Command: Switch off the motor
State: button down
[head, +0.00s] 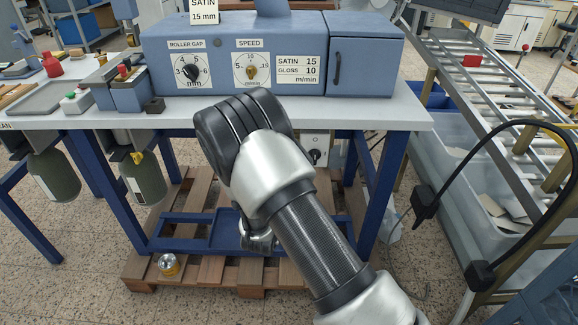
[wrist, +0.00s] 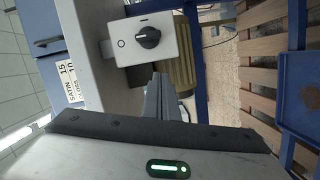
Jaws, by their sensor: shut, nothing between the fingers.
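The switch is a pale box (wrist: 130,42) with a black rotary knob (wrist: 148,38), in the upper middle of the wrist view. An "O" is printed left of the knob and a short line above it; I cannot tell clearly which mark it points to. In the head view the switch box (head: 318,141) hangs under the bench front, partly hidden by my arm. My gripper (wrist: 158,80) is shut and empty, its tips below the knob in the wrist picture and apart from it. A ribbed olive body (wrist: 178,72), perhaps the motor, shows behind the switch.
A blue machine (head: 240,50) with roller gap and speed dials stands on the bench (head: 390,113). A wooden pallet (head: 215,272) lies beneath. A roller conveyor (head: 500,90) and grey bins (head: 470,190) stand at right. A black cable arm (head: 424,205) crosses there.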

jog(key=v, duration=0.6)
jog(key=shift+s+f+p, duration=0.2)
jog(key=shift+s+p, duration=0.2)
jog(key=shift+p, duration=0.05)
jog(key=shift+d+r, duration=0.1)
jog(key=w+r+m+g+y, duration=0.3)
jog(key=r+m+g+y, duration=0.15)
jog(key=r, duration=0.55)
jog(key=s+d+r+m+g+y, duration=0.25)
jog(key=s+r, duration=0.35)
jog(key=r, duration=0.3)
jog(key=s+d+r+m+g+h+p, duration=0.1)
jog(key=s+d+r+m, duration=0.1)
jog(key=s+d, duration=0.5)
jog(key=s+d+r+m+g+h, duration=0.1)
jog(key=s+d+r+g, duration=0.15)
jog(key=s, duration=0.75)
jog(key=s+d+r+m+g+h+p, duration=0.1)
jog(key=s+d+r+m, duration=0.15)
jog(key=s+d, duration=0.45)
notch_tip(320, 180, up, 22)
jog(key=s+a+p, duration=0.1)
jog(key=a+p, duration=0.1)
jog(key=p, duration=1.9)
jog(key=shift+a+n+p, duration=0.15)
jog(key=shift+n+p, duration=0.15)
jog(key=shift+n, duration=0.15)
